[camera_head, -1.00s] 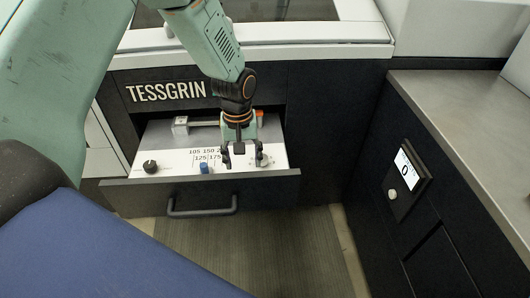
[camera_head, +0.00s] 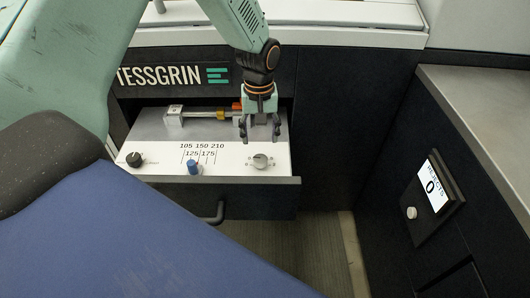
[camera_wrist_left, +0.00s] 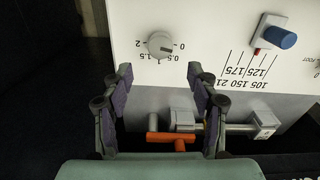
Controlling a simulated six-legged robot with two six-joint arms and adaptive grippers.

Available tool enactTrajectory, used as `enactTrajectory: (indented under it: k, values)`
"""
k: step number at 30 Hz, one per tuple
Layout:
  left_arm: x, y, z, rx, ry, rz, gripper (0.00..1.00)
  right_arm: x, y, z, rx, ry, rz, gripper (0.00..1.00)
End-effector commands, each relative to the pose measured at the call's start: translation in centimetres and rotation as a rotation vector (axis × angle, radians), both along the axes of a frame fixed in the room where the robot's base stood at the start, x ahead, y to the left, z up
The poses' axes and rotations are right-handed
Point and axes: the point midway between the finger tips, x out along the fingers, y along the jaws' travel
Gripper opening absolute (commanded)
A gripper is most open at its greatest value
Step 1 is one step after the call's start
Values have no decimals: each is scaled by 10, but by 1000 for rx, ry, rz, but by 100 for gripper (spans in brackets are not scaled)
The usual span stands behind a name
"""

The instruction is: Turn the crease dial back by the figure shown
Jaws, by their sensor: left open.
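The dial (camera_head: 260,161) is a small silver knob on the white panel of the open drawer, at its right. In the left wrist view the dial (camera_wrist_left: 160,44) has a printed scale with 0, 0.5 and 1.5 around it. My left gripper (camera_head: 260,132) is open and empty, pointing down, just behind the dial in the head view. In the left wrist view my left gripper (camera_wrist_left: 160,78) has its fingers spread, with the dial beyond the gap and apart from both fingertips. My right gripper is not in view.
A blue knob (camera_head: 193,168) stands by the scale 105 to 210, and a black knob (camera_head: 134,159) is at the left. A metal bar with an orange part (camera_wrist_left: 172,140) lies behind. The side display (camera_head: 435,187) reads rejects 0.

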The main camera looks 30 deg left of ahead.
Motion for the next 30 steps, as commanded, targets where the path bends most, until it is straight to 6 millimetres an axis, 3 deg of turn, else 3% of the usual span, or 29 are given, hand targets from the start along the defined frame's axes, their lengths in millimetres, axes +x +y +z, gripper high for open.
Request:
enactTrajectory:
  k: [5, 16, 30]
  values:
    - [-5, 0, -14, 0, 4, -1, 59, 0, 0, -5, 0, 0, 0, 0]
    - [-6, -1, -69, 0, 1, 0, 59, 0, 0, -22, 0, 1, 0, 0]
    - [-2, -2, -78, 0, 0, -1, 56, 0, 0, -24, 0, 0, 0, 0]
